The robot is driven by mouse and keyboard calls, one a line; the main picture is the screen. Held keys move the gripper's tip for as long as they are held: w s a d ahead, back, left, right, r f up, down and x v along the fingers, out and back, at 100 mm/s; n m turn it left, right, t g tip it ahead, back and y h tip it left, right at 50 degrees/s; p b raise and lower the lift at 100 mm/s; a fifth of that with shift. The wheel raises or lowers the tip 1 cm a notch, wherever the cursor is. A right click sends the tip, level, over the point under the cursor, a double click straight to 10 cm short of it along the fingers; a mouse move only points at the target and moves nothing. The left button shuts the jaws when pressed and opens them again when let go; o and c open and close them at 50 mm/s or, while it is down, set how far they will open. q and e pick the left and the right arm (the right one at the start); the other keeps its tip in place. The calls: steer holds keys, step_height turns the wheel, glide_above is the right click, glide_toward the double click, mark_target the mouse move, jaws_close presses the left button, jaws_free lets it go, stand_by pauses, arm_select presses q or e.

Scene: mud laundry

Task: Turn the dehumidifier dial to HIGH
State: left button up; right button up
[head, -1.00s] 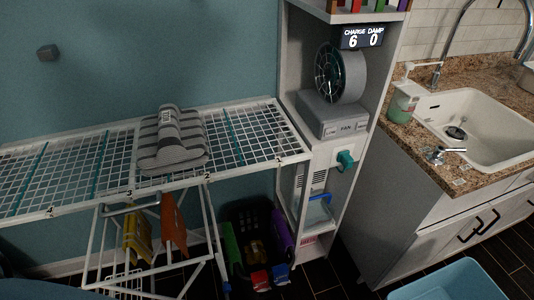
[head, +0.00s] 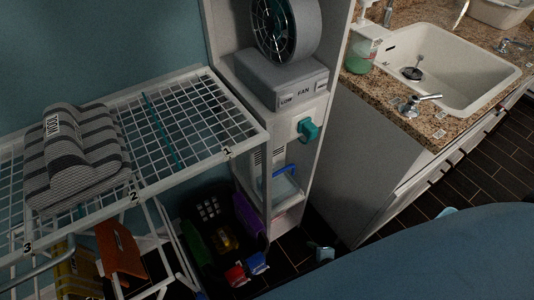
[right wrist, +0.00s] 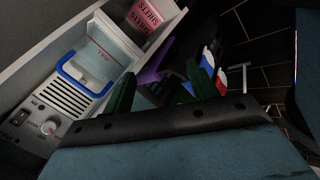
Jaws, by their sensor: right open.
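The white dehumidifier (head: 262,155) stands in the shelf unit below the fan, partly hidden in the head view. I cannot read the dial's setting. A blue-handled tank (right wrist: 92,62) sits beside the vent. My blue right arm (head: 410,255) fills the lower right of the head view, apart from the dehumidifier. My left gripper is not in view.
A teal knob-like part (head: 308,129) sticks out under the fan box (head: 285,85). The drying rack (head: 205,125) with a striped towel (head: 75,155) stands at left. A black crate (head: 212,205) is on the floor. The sink counter (head: 378,95) is at right.

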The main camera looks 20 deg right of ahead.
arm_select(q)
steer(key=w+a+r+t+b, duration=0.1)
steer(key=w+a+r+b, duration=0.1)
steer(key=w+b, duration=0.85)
arm_select(e)
steer(key=w+d+r+n+t+y, duration=0.15)
steer(key=w+r+n+t, duration=0.35)
steer(key=w+r+n, duration=0.55)
steer(key=w+d+r+n+t+y, duration=0.15)
steer(key=w+r+n+t, duration=0.45)
steer(key=w+n, duration=0.65)
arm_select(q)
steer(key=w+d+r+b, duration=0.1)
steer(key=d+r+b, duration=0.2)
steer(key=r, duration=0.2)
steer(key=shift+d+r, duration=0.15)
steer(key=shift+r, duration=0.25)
arm_select(e)
steer(key=w+r+n, duration=0.1)
steer(key=w, duration=1)
steer(key=shift+w+a+r+g, duration=0.15)
steer(key=shift+w+a+g, duration=0.2)
steer(key=shift+a+g, duration=0.1)
steer(key=c, duration=1)
